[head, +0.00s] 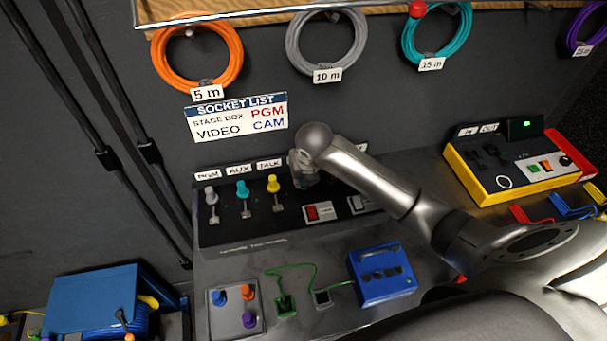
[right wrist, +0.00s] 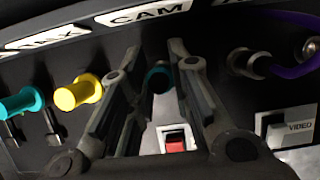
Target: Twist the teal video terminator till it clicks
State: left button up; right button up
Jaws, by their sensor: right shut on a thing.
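The teal video terminator (right wrist: 158,78) sits in a socket of the black panel under the CAM label (right wrist: 142,12). Its teal end shows between the two fingers of my right gripper (right wrist: 157,66) in the right wrist view. The gripper is shut on it, with the fingers on either side. In the head view my right gripper (head: 304,172) is at the panel, right of the yellow plug (head: 274,184), and it hides the terminator there. My left gripper is not in view.
Another teal plug (head: 242,190) sits under the AUX label. A purple cable (right wrist: 290,68) enters a socket close to the right of the gripper. A red switch (head: 318,211) is below. A blue box (head: 382,274) stands on the desk in front.

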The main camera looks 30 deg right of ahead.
jog(key=shift+m, duration=0.4)
jog(key=o, duration=0.9)
jog(key=shift+o, duration=0.2)
jog(key=v, duration=1.2)
jog(key=shift+f, duration=0.1)
